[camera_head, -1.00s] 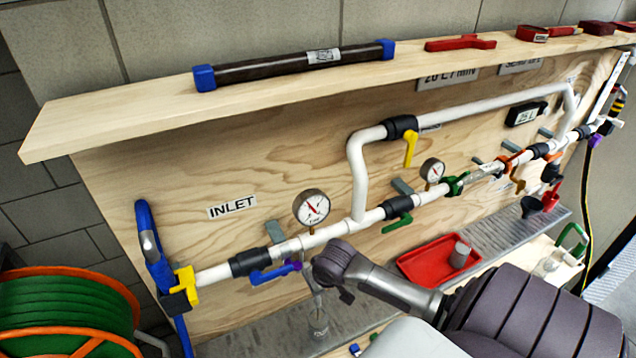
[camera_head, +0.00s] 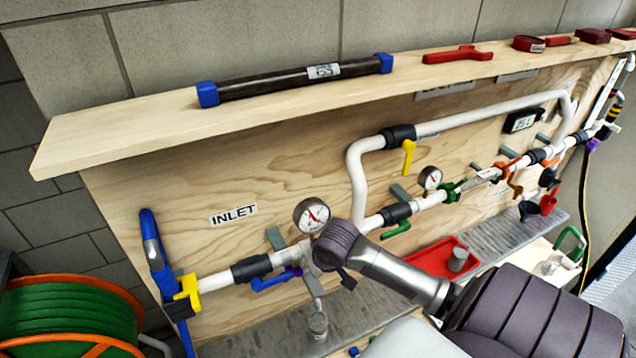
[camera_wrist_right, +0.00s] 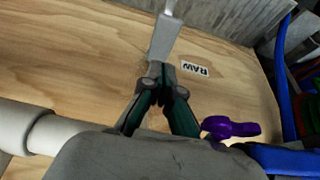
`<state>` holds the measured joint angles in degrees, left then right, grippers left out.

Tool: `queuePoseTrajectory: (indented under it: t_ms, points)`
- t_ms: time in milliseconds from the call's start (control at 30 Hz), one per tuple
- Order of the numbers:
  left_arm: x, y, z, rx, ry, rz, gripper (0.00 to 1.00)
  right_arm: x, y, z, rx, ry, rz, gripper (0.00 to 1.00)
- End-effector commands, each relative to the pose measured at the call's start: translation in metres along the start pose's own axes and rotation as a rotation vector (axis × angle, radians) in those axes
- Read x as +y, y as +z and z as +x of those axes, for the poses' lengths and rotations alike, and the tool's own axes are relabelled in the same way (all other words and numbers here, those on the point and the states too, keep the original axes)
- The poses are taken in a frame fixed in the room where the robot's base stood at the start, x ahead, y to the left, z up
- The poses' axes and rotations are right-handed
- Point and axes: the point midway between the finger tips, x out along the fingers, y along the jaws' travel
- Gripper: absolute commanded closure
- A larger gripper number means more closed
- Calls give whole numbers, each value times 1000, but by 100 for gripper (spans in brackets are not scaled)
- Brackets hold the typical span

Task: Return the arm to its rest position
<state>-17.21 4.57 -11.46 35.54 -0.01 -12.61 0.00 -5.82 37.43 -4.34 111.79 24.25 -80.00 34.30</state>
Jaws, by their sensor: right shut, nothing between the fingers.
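My right arm (camera_head: 400,275) comes in from the lower right in the head view, its dark wrist in front of the white pipe (camera_head: 380,220) just below the inlet gauge (camera_head: 311,216). In the right wrist view my right gripper (camera_wrist_right: 163,75) has its fingers together with nothing between them. A grey bracket (camera_wrist_right: 165,38) shows just past the fingertips; I cannot tell whether they touch it. The wrist partly hides the pipe and a purple tap (camera_wrist_right: 230,128). My left gripper is not in view.
A plywood board (camera_head: 150,200) carries the pipe, valves with blue, yellow and green handles, and gauges. A shelf (camera_head: 120,135) above holds a dark tube (camera_head: 295,79) and red tools. Below are a red tray (camera_head: 430,258) and a small glass (camera_head: 318,326). A hose reel (camera_head: 70,315) stands left.

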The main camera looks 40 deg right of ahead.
Motion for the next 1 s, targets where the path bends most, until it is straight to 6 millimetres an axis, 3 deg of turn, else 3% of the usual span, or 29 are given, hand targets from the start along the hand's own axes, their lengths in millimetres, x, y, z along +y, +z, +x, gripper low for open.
queuePoseTrajectory:
  t_ms: [600, 667, 767, 900, 1000]
  points:
    - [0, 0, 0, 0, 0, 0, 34, -4, 5, -1, -4, -5, -12, 100]
    - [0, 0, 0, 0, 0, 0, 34, -12, 15, -1, -11, -13, -36, 100]
    - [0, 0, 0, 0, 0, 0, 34, -34, 49, -5, -34, -41, -114, 100]
    - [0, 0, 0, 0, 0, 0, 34, -66, 100, -23, -55, -82, -240, 100]
    - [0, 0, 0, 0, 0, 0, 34, -82, 127, -38, -63, -102, -307, 100]
